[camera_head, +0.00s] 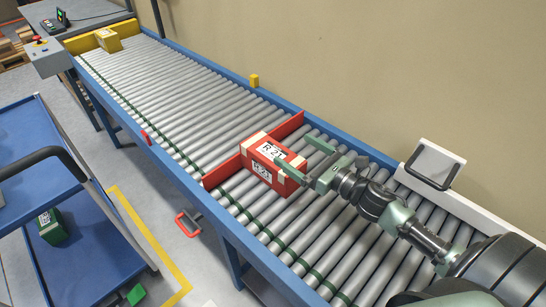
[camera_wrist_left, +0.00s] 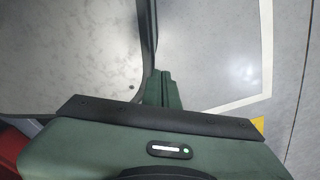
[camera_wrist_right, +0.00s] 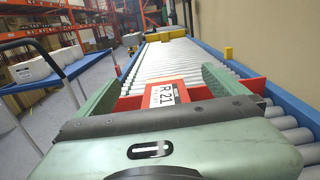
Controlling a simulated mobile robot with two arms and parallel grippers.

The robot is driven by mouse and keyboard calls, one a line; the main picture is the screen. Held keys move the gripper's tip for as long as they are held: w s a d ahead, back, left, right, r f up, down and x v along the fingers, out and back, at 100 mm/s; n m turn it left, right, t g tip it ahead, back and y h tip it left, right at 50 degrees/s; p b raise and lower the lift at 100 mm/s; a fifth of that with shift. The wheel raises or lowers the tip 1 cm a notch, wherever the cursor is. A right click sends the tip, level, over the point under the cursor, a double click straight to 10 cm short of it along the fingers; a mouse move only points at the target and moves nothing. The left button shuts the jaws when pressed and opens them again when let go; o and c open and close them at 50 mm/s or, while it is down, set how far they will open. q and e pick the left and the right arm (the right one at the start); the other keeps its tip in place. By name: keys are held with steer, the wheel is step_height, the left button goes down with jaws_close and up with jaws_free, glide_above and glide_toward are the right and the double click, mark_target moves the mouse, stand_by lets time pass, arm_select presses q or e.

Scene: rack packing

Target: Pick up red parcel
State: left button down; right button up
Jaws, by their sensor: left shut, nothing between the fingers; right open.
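The red parcel (camera_head: 263,171), with white "R 21" labels and pale tape, sits on the roller conveyor against a red stop bar (camera_head: 222,172). My right gripper (camera_head: 302,155) is open at the parcel's right side. In the right wrist view its fingers (camera_wrist_right: 160,82) stand apart to the left and right, with the red parcel (camera_wrist_right: 150,101) showing between them. I cannot tell whether a finger touches it. My left gripper (camera_wrist_left: 162,88) is shut and empty, over the grey floor, away from the parcel.
A yellow parcel (camera_head: 108,40) stands at the conveyor's far end. A blue cart (camera_head: 92,248) with a green parcel (camera_head: 52,227) is at the left. Blue side rails edge the conveyor; a wall runs behind. The rollers beyond the stop bar are mostly clear.

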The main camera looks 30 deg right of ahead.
mark_target(298, 164)
steer(key=f, duration=0.3)
steer(key=shift+s+f, duration=0.2)
steer(key=shift+f, duration=0.2)
step_height(298, 164, down, 3)
steer(key=shift+f, duration=0.1)
steer(key=x, duration=0.3)
steer(key=shift+w+r, duration=0.1)
steer(key=shift+r, duration=0.15)
steer(key=x, duration=0.4)
steer(key=shift+p, duration=0.3)
steer(key=shift+w+a+f, duration=0.1)
steer(key=shift+w+f, duration=0.05)
steer(key=shift+w, duration=0.1)
arm_select(q)
steer(key=shift+s+a+r, duration=0.1)
steer(key=shift+s+a, duration=0.05)
steer(key=shift+s, duration=0.45)
steer(key=shift+s+a+r, duration=0.1)
steer(key=shift+s, duration=0.45)
arm_select(e)
steer(key=shift+c, duration=0.3)
steer(key=c, duration=1.5)
arm_select(q)
steer(key=shift+a, duration=0.1)
arm_select(e)
steer(key=c, duration=0.4)
